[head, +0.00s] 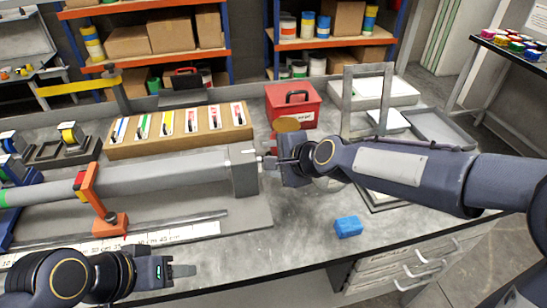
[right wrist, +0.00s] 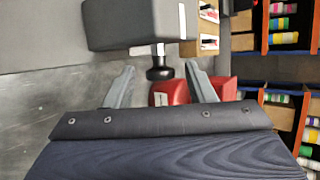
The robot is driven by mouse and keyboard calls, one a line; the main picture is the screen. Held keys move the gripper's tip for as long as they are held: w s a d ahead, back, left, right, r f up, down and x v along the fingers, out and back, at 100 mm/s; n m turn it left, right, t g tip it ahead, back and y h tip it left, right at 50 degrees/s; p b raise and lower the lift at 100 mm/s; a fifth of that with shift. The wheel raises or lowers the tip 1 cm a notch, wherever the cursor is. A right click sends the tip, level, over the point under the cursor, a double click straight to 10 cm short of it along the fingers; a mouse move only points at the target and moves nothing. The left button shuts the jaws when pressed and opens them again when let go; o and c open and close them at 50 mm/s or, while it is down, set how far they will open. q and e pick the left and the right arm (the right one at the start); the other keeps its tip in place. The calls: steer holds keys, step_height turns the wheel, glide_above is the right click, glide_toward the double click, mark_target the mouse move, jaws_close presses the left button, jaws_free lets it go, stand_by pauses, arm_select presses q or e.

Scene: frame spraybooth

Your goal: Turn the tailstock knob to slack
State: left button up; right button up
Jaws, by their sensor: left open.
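The tailstock is a grey block (head: 243,174) at the right end of the long grey bed; in the right wrist view the block (right wrist: 130,22) is at the top. Its dark round knob (right wrist: 160,73) sticks out towards my right gripper (right wrist: 161,67). The two grey fingers are apart, one on each side of the knob, with visible gaps; I see no contact. In the head view my right gripper (head: 277,162) is at the block's right end and largely hides the knob. My left gripper (head: 180,270) is open and empty at the lower left, near the white ruler.
A red box (head: 293,105) stands behind my right gripper. A blue block (head: 348,227) lies near the bench's front edge. An orange clamp (head: 100,205) stands on the bed. A cardboard rack (head: 180,140) with coloured cards is behind. A grey frame (head: 367,100) stands at the back right.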

arm_select(q)
steer(key=shift+r+p, duration=0.7)
arm_select(e)
steer(key=v, duration=0.8)
steer(key=shift+a+f, duration=0.1)
